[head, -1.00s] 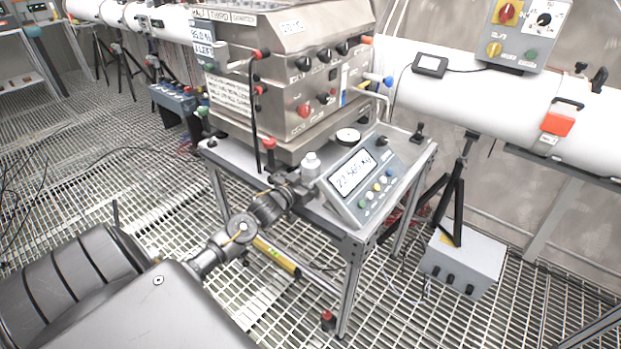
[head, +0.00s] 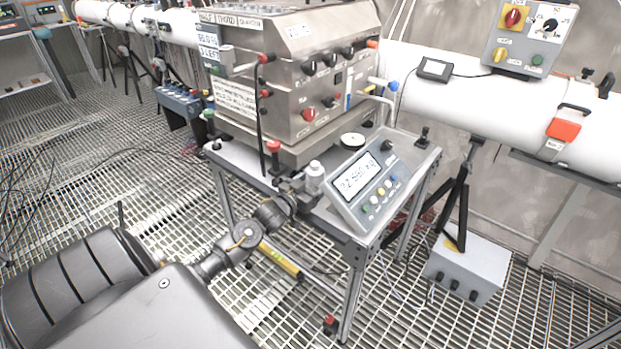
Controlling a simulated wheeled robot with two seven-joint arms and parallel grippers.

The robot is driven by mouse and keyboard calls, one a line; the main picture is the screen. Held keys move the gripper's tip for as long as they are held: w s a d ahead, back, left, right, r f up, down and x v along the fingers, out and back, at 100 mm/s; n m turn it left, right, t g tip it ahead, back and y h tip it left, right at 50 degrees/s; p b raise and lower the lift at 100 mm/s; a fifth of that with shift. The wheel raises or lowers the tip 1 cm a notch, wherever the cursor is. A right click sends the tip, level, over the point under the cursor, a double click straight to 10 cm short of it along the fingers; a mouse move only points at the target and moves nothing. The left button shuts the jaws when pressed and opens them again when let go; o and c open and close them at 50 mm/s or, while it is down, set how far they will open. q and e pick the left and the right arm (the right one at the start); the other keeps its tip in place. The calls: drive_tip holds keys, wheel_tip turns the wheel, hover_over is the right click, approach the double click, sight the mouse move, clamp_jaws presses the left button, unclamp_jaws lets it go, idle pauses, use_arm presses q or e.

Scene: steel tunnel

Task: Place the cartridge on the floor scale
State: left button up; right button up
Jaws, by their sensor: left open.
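A small white capped container (head: 315,181), possibly the cartridge, stands near the front edge of the metal table (head: 236,160). My left gripper (head: 301,186) reaches in from the lower left and is right at its left side, open. I cannot tell whether the fingers touch it; they are small and partly merge with the table edge. A grey readout console (head: 366,188) with a kg display sits just right of the container. I cannot make out a separate floor scale for certain. My right gripper is not in view.
A large steel machine (head: 300,90) with knobs fills the table's back. A red-topped post (head: 273,149) stands just behind my gripper. A yellow bar (head: 281,260) is low beside the table. A grey box (head: 467,268) sits on the grating at right; open grating lies at left.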

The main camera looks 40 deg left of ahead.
sight(309, 187)
use_arm(q)
drive_tip(key=shift+s, duration=0.4)
drive_tip(key=s+b, duration=0.1)
drive_tip(key=s, duration=0.9)
drive_tip(key=shift+s, duration=0.2)
drive_tip(key=shift+o, duration=0.4)
drive_tip(key=shift+s+d+r, duration=0.1)
drive_tip(key=shift+s, duration=0.35)
drive_tip(key=w+m+b, duration=0.1)
drive_tip(key=m, duration=1.1)
drive_tip(key=w+m+b, duration=0.1)
drive_tip(key=m, duration=1.1)
drive_tip(key=w+m+b, duration=0.1)
drive_tip(key=m, duration=1.1)
drive_tip(key=shift+w+f, duration=0.1)
drive_tip(key=shift+f, duration=0.2)
drive_tip(key=w, duration=0.5)
drive_tip(key=shift+w, duration=0.35)
drive_tip(key=shift+w+r+p, duration=0.15)
drive_tip(key=shift+w+p, duration=0.7)
drive_tip(key=shift+w, duration=1.75)
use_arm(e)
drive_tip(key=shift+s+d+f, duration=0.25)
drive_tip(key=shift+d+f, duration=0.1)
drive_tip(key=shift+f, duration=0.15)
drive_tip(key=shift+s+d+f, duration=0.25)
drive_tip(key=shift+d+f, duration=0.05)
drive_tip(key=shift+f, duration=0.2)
